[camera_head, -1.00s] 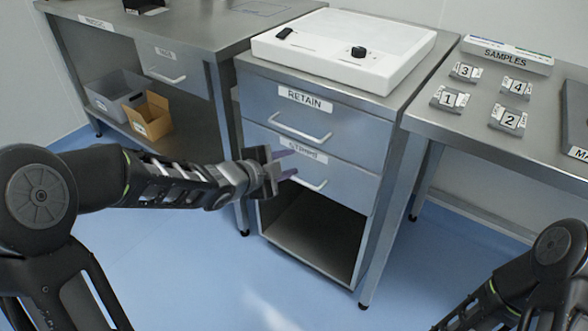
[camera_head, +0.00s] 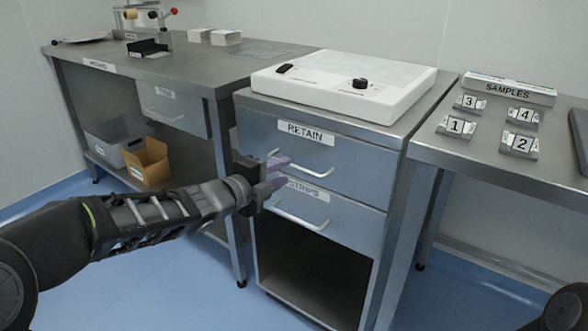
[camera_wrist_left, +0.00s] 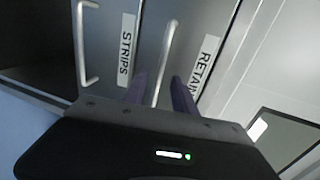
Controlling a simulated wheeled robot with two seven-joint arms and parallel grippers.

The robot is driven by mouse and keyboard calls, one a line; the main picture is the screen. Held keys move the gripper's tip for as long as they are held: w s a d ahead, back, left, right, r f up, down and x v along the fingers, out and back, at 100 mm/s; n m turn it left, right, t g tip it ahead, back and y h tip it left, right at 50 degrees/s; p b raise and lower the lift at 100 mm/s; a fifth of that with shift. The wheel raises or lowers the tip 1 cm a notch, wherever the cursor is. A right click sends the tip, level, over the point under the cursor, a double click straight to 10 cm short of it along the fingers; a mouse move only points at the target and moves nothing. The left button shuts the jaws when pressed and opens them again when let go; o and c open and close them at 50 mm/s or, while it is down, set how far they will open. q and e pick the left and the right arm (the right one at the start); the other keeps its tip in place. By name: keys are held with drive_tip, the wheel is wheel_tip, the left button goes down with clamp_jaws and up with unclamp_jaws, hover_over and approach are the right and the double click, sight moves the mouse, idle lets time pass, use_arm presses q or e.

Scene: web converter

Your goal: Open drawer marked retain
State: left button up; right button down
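The drawer marked RETAIN (camera_head: 345,158) is the upper drawer of the metal cabinet and looks shut. Its bar handle (camera_head: 315,170) runs below the label. In the left wrist view the same handle (camera_wrist_left: 163,62) passes between the fingers, with the RETAIN label (camera_wrist_left: 206,62) to its right. My left gripper (camera_head: 276,174) is open at the left end of this handle, one purple finger above and one below. In the left wrist view, my left gripper (camera_wrist_left: 160,92) shows a gap around the bar; contact cannot be told. My right gripper is out of view.
Below is the STRIPS drawer (camera_head: 345,222), shut, with its own handle (camera_head: 301,219), above an open bay. A white device (camera_head: 345,85) stands on the cabinet. The samples table (camera_head: 440,148) is to the right, a bench (camera_head: 215,68) to the left.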

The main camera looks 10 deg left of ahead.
sight(294, 165)
use_arm(q)
drive_tip(key=x, duration=0.5)
drive_tip(key=shift+w+d+f+b, duration=0.1)
drive_tip(key=shift+w+d+b, duration=0.05)
drive_tip(key=shift+w+b, duration=0.2)
drive_tip(key=shift+s, duration=0.1)
drive_tip(key=shift+c, duration=0.5)
clamp_jaws()
idle(0.5)
